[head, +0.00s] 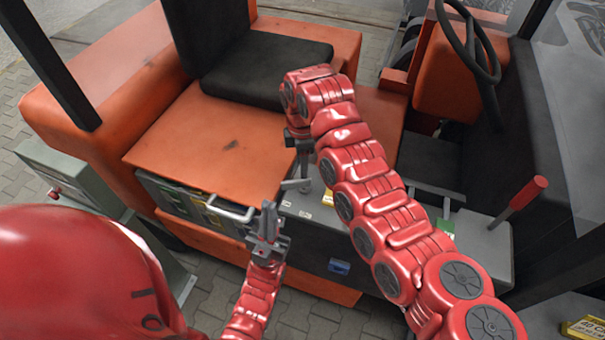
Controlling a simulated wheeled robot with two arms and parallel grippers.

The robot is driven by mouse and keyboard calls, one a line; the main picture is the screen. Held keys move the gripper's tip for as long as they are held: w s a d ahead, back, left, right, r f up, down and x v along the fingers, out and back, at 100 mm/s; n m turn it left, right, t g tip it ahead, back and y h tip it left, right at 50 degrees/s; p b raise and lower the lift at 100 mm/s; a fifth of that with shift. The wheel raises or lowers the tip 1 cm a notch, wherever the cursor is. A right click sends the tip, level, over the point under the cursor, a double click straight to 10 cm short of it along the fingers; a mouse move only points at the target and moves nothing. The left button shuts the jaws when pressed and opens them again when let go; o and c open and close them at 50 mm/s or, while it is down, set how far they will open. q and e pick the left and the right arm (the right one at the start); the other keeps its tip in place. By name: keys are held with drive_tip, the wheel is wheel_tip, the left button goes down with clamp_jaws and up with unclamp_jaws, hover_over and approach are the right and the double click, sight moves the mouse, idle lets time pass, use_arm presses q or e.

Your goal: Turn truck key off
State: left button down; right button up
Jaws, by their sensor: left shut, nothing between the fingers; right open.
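The orange truck (215,145) fills the middle of the head view, with a black seat and a dark steering wheel (487,58) at the upper right. I cannot make out the key; it may be hidden behind my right arm or too small to tell. My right gripper (300,184) points down, open and empty, just above the grey side panel (310,228) by the orange deck's front edge. My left gripper (268,222) is lower, shut and empty, pointing up beside the deck's front corner near a pale handle.
A lever with a red grip (525,193) stands on a grey box at the right. A dark upright post (55,65) rises at the left, and a grey cabinet (70,175) stands below it. Paved floor shows at the lower middle.

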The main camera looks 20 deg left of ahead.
sight(296, 184)
wheel_tip(296, 184, down, 6)
drive_tip(key=shift+r+p, duration=0.2)
drive_tip(key=shift+p, duration=0.85)
drive_tip(key=shift+f, duration=0.45)
clamp_jaws()
